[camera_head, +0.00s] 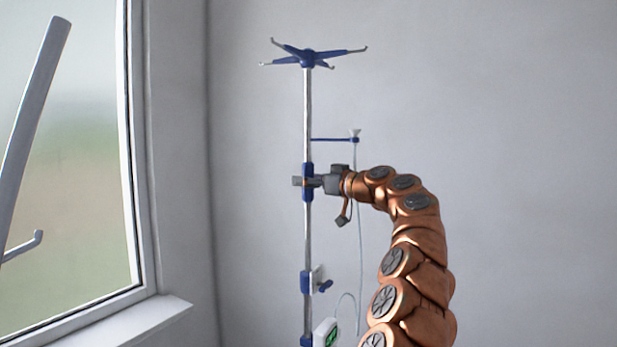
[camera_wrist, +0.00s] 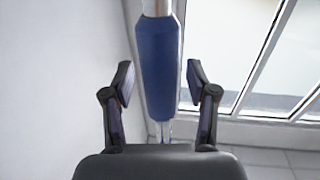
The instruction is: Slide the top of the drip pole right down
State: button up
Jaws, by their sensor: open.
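The drip pole (camera_head: 307,110) stands upright in the head view, with a blue hooked top (camera_head: 308,58) on a thin metal rod. A blue sleeve (camera_head: 307,169) sits on the rod at mid-height, and it fills the middle of the wrist view (camera_wrist: 159,70). My gripper (camera_head: 308,182) is at the sleeve's height. In the wrist view my gripper (camera_wrist: 160,88) is open, with one finger on each side of the sleeve and a visible gap to each. A lower blue clamp (camera_head: 306,282) with a knob is further down the pole. The pole's base is out of view.
A small blue side arm (camera_head: 335,139) carries a thin tube that hangs behind my arm. A pump with a green screen (camera_head: 326,334) is low on the pole. A window (camera_head: 70,160) with a sill (camera_head: 140,320) is at left. The wall at right is clear.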

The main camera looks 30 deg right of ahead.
grip_shut()
dwell(0.6)
